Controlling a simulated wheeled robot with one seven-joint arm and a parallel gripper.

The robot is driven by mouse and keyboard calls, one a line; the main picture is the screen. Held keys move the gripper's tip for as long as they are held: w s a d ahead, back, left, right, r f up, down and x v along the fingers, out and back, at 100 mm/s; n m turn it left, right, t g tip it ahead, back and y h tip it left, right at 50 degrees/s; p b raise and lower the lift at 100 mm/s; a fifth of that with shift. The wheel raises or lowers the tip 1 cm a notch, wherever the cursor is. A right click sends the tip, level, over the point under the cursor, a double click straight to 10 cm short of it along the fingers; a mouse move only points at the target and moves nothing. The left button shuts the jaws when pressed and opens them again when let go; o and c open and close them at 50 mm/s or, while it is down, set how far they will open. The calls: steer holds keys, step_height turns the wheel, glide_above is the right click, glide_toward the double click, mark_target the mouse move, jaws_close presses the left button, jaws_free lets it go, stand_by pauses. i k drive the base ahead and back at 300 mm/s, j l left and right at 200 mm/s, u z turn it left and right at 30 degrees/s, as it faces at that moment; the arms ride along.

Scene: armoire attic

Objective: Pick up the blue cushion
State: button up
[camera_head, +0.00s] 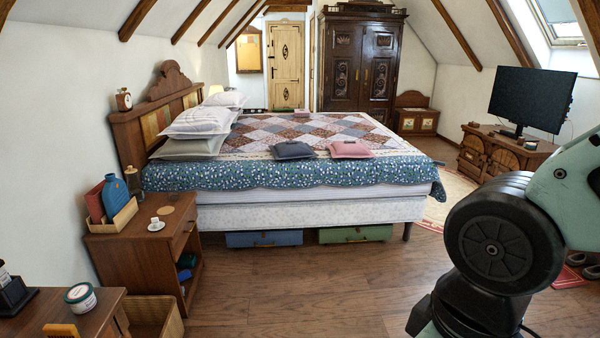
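A dark blue-grey cushion (292,150) lies flat on the patterned quilt of the bed, close to the bed's near side. A pink cushion (351,149) lies just to its right, with a small gap between them. My gripper is not in view. Part of my own arm fills the lower right of the picture and does not cover the cushion.
The bed (300,213) stands mid-room, with pillows (200,121) at its left end. A wooden nightstand (143,245) with small items stands at left. A TV cabinet (502,152) is at right. The wooden floor (300,290) before the bed is clear.

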mark_target(289, 150)
steer(key=i, duration=2.05)
steer(key=i+u, duration=0.1)
steer(key=i, duration=0.55)
steer(key=i+l+u, duration=0.1)
steer(key=i, duration=0.5)
steer(key=i+l+u, duration=0.1)
steer(key=i, duration=0.5)
steer(key=i+l+u, duration=0.25)
steer(key=i, duration=0.15)
steer(key=i+l+u, duration=0.2)
steer(key=i, duration=0.2)
